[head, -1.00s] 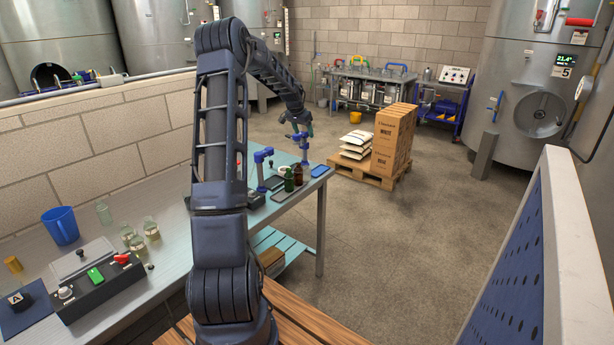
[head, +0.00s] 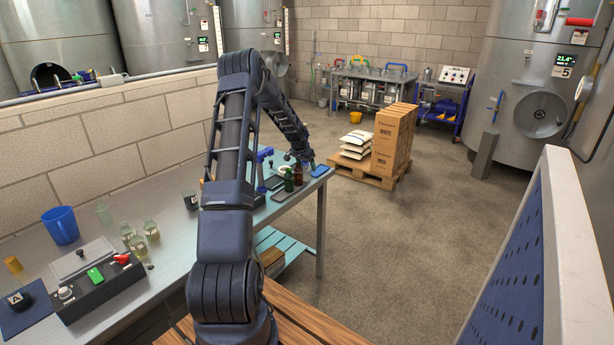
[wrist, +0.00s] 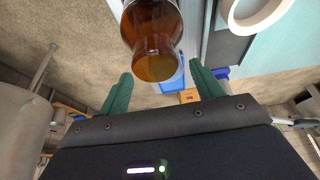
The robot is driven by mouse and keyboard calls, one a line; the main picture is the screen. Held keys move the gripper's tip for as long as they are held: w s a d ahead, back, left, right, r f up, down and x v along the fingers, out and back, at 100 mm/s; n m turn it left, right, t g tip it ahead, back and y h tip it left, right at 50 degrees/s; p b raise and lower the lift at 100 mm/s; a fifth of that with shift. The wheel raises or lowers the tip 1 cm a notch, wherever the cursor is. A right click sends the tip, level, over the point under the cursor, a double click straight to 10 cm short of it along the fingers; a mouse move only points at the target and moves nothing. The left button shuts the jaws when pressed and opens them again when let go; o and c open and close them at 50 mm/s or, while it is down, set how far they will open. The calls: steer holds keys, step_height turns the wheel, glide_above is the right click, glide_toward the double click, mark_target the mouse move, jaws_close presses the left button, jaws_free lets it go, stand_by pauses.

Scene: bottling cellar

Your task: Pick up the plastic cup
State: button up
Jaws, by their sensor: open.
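I cannot pick out a plastic cup for sure in either view. My gripper (wrist: 160,88) is open, with two green fingers apart and nothing between them. In the head view it is at the far end of the bench (head: 165,265), above and behind the small bottles. A brown bottle (wrist: 155,40) is ahead of the fingers in the wrist view, apart from them and cut off by the top edge. A white ring-shaped thing (wrist: 236,22) is to its right, partly out of frame.
A pallet (head: 367,177) with cartons (head: 393,142) and sacks stands beyond the bench.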

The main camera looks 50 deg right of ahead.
steer(key=shift+w+d+x, duration=0.1)
steer(key=shift+w+x, duration=0.1)
steer(key=shift+x, duration=1.05)
steer(key=shift+w+d+x, duration=0.1)
steer(key=shift+w+x, duration=0.05)
steer(key=shift+x, duration=1.1)
steer(key=c, duration=1.1)
steer(key=shift+o, duration=0.2)
steer(key=shift+r, duration=0.15)
